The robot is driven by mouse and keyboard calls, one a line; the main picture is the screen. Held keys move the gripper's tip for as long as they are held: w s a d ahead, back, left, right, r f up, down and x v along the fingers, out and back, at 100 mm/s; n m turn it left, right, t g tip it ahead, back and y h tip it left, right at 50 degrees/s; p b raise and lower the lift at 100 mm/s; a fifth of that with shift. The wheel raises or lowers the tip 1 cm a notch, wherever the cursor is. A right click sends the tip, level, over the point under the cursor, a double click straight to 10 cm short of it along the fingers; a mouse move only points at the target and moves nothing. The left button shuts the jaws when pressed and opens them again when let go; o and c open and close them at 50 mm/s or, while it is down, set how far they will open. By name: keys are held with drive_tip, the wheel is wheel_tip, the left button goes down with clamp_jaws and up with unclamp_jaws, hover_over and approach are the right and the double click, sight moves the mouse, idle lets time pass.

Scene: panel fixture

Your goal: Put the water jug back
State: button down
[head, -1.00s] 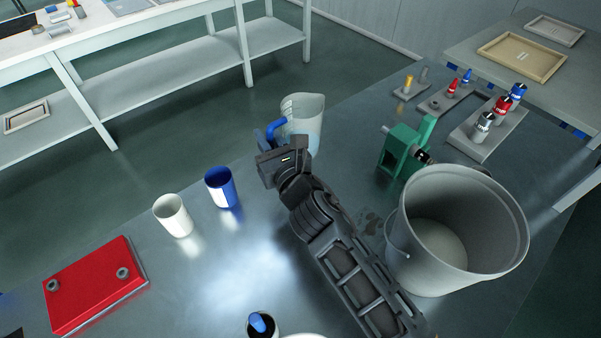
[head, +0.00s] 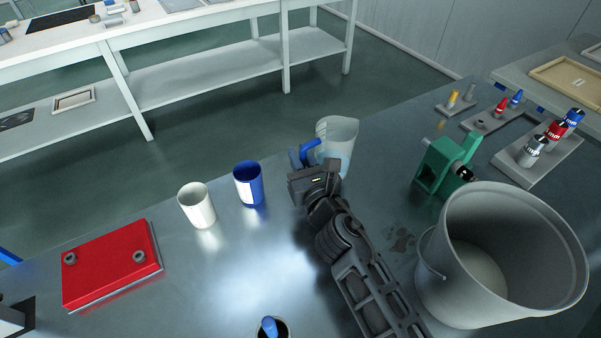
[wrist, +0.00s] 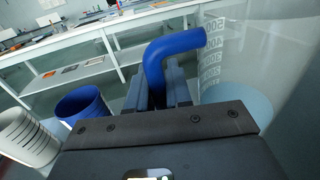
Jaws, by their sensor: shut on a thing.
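The water jug (head: 339,139) is a clear jug with a blue handle (head: 306,152) and some water in it. It stands upright near the far edge of the metal table in the head view; I cannot tell whether its base touches the table. My gripper (head: 303,167) is shut on the blue handle, on the jug's left side. In the wrist view the handle (wrist: 168,62) runs down between the fingers, and the jug's wall (wrist: 262,70) shows measuring marks and water at the right. The jug's lower part is partly hidden behind my gripper.
A blue cup (head: 248,184) and a white cup (head: 197,205) stand left of my gripper. A grey bucket (head: 500,255) and a green clamp (head: 446,163) stand right. A red panel (head: 110,265) lies at the left. The table's middle front is mostly clear.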

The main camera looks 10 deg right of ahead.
drive_tip(key=shift+f+b, duration=1.75)
drive_tip(key=shift+f, duration=0.05)
drive_tip(key=shift+f, duration=0.2)
drive_tip(key=c, duration=1)
unclamp_jaws()
drive_tip(key=shift+c, duration=0.2)
drive_tip(key=shift+r, duration=0.1)
drive_tip(key=shift+r, duration=0.2)
drive_tip(key=s, duration=0.4)
drive_tip(key=s+d, duration=0.1)
drive_tip(key=s, duration=0.7)
drive_tip(key=shift+d+f+b, duration=0.15)
drive_tip(key=shift+d+b, duration=0.05)
drive_tip(key=shift+b, duration=0.1)
